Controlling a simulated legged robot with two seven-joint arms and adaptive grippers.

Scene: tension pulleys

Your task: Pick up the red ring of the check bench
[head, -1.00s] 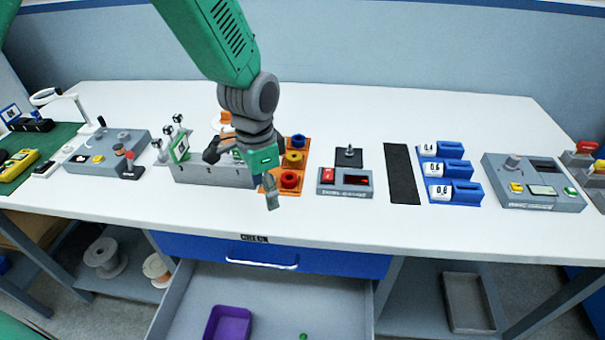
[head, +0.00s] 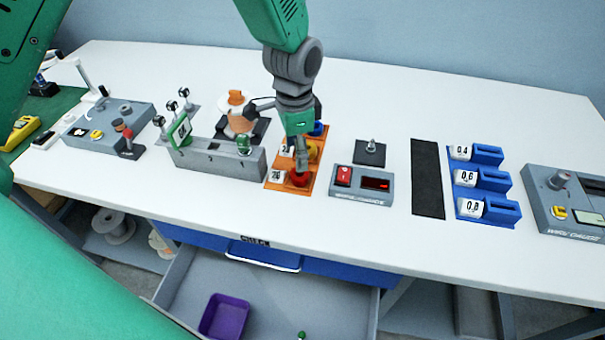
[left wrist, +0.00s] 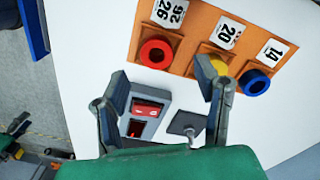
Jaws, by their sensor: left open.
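The red ring (head: 300,180) sits at the front of the orange board (head: 283,187), partly hidden by my gripper in the head view. In the left wrist view the red ring (left wrist: 156,53) lies in its place beside the label "26", just beyond the gap between the fingers. My left gripper (head: 278,137) is open and empty above the board, with one finger near the red ring. In the left wrist view the left gripper (left wrist: 163,80) has its fingers spread wide. The yellow ring (left wrist: 219,65) is partly behind one finger. The blue ring (left wrist: 253,82) shows clear. My right gripper is not in view.
A grey fixture with small green parts (head: 215,160) stands left of the board. A grey gauge box with a red switch (head: 360,185) stands right of it. Farther right lie a black strip (head: 427,180) and blue holders (head: 483,180). An open drawer holds a purple tray (head: 224,316).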

